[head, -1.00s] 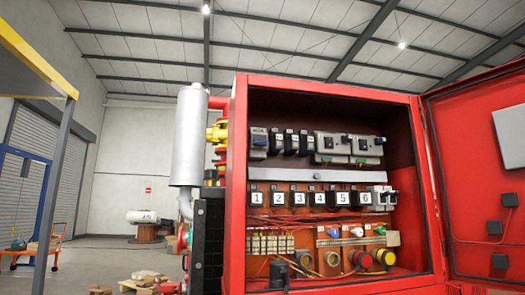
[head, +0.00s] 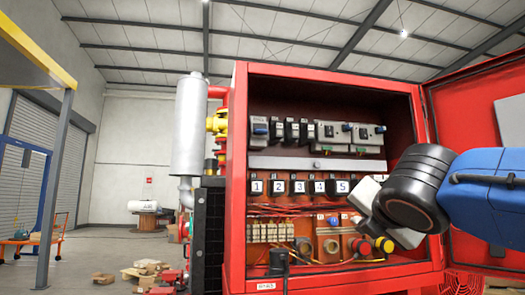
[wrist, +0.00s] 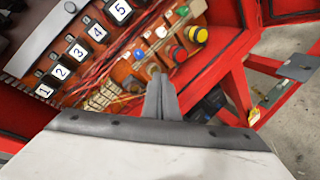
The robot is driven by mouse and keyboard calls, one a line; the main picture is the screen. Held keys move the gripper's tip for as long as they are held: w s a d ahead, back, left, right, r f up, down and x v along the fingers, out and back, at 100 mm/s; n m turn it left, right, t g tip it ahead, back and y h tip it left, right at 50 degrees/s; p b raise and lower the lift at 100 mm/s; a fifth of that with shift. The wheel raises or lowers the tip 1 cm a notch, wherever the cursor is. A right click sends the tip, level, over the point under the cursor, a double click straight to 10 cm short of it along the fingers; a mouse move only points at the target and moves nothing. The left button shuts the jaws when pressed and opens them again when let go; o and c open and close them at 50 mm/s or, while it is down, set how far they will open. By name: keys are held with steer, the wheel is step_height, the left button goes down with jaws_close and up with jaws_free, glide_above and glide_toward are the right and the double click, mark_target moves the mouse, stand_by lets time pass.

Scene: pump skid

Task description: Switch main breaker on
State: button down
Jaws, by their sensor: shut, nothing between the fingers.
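The red cabinet (head: 238,190) stands open. Its top row holds a grey breaker with a blue lever (head: 259,130) at the left, several narrow breakers (head: 291,131) and two wider grey units (head: 333,134) with dark knobs. I cannot read which one is the main breaker. Below is a row of numbered breakers (head: 298,186), also in the wrist view (wrist: 98,32); my arm hides its right end in the head view. My gripper (wrist: 158,78) is shut and empty, in front of the lower right part of the cabinet, its tips over the wiring and lower controls.
The open cabinet door (head: 470,100) stands to the right, behind my arm. Red and yellow round buttons (wrist: 178,54) sit in the lower row. A silver cylinder (head: 189,125) stands left of the cabinet. Cardboard boxes (head: 145,270) lie on the floor at left.

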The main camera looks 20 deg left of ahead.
mark_target(259, 130)
steer(key=s+a+r+n+t+y, duration=0.1)
steer(key=s+a+r+n+y, duration=0.2)
steer(key=a+r+n, duration=0.3)
steer(key=s+a+r+n+t+y, duration=0.1)
steer(key=s+a+r+n+y, duration=0.2)
steer(key=a+r+n, duration=0.3)
steer(key=a+r, duration=0.5)
steer(key=a, duration=0.2)
steer(key=shift+s+a+r+n, duration=0.25)
steer(key=shift+s+r+n, duration=0.05)
steer(key=shift+s, duration=0.1)
steer(key=shift+w+a+r, duration=0.7)
steer(key=shift+w+r, duration=0.05)
steer(key=shift+w, duration=0.45)
steer(key=shift+w+a+r, duration=0.7)
steer(key=shift+w+a, duration=0.05)
steer(key=shift+w, duration=0.4)
steer(key=shift+w+a+r, duration=0.7)
steer(key=shift+w+r, duration=0.05)
steer(key=shift+w, duration=0.45)
